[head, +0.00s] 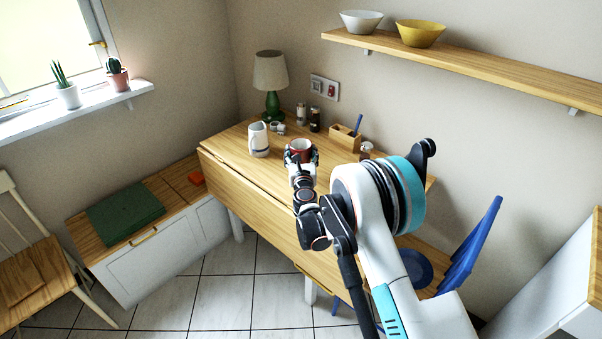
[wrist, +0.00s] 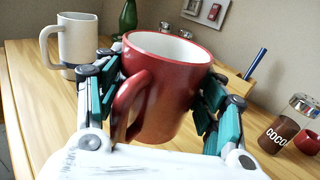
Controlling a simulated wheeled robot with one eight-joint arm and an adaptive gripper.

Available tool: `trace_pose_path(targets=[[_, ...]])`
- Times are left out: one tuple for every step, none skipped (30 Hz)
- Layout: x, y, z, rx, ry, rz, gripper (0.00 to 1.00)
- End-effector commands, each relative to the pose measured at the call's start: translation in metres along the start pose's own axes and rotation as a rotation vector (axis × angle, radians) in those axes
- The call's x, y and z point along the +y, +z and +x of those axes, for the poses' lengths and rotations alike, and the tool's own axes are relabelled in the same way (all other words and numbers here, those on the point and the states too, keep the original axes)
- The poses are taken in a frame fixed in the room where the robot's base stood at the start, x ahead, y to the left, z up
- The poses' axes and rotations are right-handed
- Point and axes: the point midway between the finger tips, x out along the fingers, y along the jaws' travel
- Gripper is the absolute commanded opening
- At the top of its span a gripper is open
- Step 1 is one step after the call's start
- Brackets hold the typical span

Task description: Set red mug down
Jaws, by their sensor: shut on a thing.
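The red mug (head: 300,147) is over the wooden drop-leaf table (head: 231,139) in the head view. In the wrist view the red mug (wrist: 172,85) is upright, white inside, with its handle toward the camera. My gripper (head: 302,158) is shut on the mug, with teal finger pads on both sides of it in the wrist view (wrist: 165,98). The mug's base is partly hidden by my gripper, and I cannot tell whether it touches the tabletop.
A white jug (head: 258,139) stands left of the mug. A green lamp (head: 271,90), shakers (head: 314,120), a wooden box with a blue pen (head: 345,137) and a cocoa jar (wrist: 280,135) stand around. Bare tabletop shows at left. A shelf (head: 460,58) hangs above.

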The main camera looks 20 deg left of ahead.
Motion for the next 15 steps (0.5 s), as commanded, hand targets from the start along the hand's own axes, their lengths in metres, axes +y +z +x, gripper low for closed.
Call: trace_pose_path(targets=[[0.0,-0.01,0.0,0.0,0.0,0.0,0.32],[0.0,-0.013,0.0,0.0,0.0,0.0,0.32],[0.0,-0.016,0.0,0.0,0.0,0.0,0.32],[0.0,-0.018,0.0,0.0,0.0,0.0,0.32],[0.0,-0.019,0.0,0.0,0.0,0.0,0.32],[0.0,-0.021,0.0,0.0,0.0,0.0,0.32],[0.0,-0.022,0.0,0.0,0.0,0.0,0.32],[0.0,-0.024,0.0,0.0,0.0,0.0,0.32],[0.0,-0.027,0.0,0.0,0.0,0.0,0.32],[0.0,-0.03,0.0,0.0,0.0,0.0,0.32],[0.0,-0.034,0.0,0.0,0.0,0.0,0.32],[0.0,-0.04,0.0,0.0,0.0,0.0,0.32],[0.0,-0.045,0.0,0.0,0.0,0.0,0.32],[0.0,-0.05,0.0,0.0,0.0,0.0,0.32],[0.0,-0.056,0.0,0.0,0.0,0.0,0.32]])
